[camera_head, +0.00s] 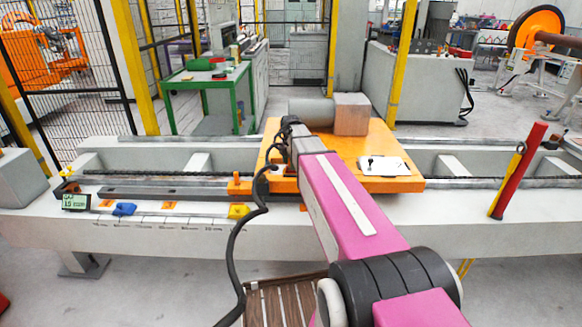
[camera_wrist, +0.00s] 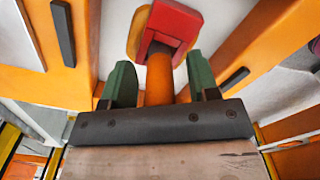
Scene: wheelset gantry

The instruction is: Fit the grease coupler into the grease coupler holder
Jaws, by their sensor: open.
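In the wrist view, my gripper (camera_wrist: 158,80) is open, with its two green fingers apart. A red block on an orange cylindrical stem (camera_wrist: 159,78) shows between and beyond the fingers, with visible gaps on both sides. I cannot tell whether this is the grease coupler, its holder or another part. In the head view my pink arm reaches over the orange carriage, and its far end hides the gripper and what is beneath it. A white plate (camera_head: 398,167) with small dark pieces lies on the carriage, right of my arm. I cannot clearly identify the coupler or holder there.
The orange carriage (camera_head: 400,184) sits across the pale gantry beam (camera_head: 150,235). A red and yellow post (camera_head: 518,170) rises at right. A blue piece (camera_head: 123,209) and yellow piece (camera_head: 238,211) lie along the front left.

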